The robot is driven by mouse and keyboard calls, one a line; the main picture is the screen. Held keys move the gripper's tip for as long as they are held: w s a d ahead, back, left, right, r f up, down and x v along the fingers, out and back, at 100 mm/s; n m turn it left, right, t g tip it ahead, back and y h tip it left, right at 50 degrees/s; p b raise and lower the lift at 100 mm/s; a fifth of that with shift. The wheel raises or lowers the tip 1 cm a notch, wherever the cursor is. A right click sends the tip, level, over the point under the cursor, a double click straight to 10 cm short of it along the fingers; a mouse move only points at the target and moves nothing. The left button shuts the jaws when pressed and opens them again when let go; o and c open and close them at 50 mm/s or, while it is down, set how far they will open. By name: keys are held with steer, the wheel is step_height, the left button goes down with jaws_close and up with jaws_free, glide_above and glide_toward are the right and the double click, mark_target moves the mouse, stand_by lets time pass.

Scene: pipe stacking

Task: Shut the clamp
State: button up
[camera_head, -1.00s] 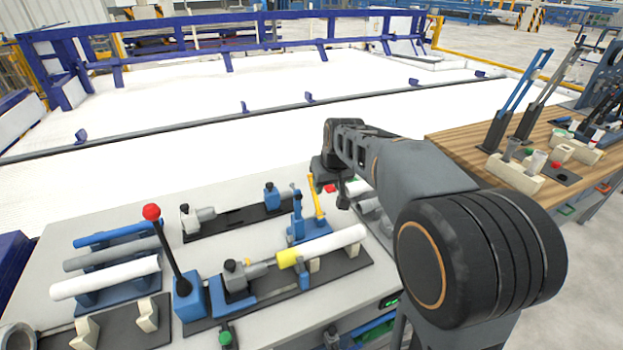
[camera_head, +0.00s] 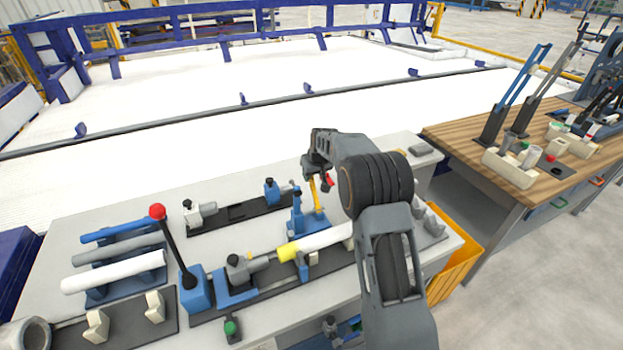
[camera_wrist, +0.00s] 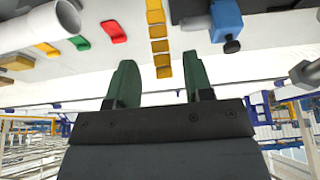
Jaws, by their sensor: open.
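The clamp (camera_head: 297,222) is a blue fixture with a raised yellow handle (camera_head: 316,195). It stands on the grey table behind a white pipe (camera_head: 325,239) with a yellow end. The handle leans only slightly from upright. In the wrist view the yellow handle (camera_wrist: 159,46) shows beyond and between the fingertips.
A lever with a red ball (camera_head: 158,212) rises left of the pipe fixture. A dark rear fixture with a blue end block (camera_head: 272,190) lies behind; that block (camera_wrist: 227,18) is near the right finger in the wrist view. Coloured pipes (camera_head: 115,284) rest on a rack at left. An orange bin (camera_head: 455,270) stands right.

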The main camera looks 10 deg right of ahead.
mark_target(312, 179)
steer(key=shift+p+x, duration=0.45)
steer(key=shift+x, duration=2.15)
steer(key=shift+c, duration=0.4)
jaws_close()
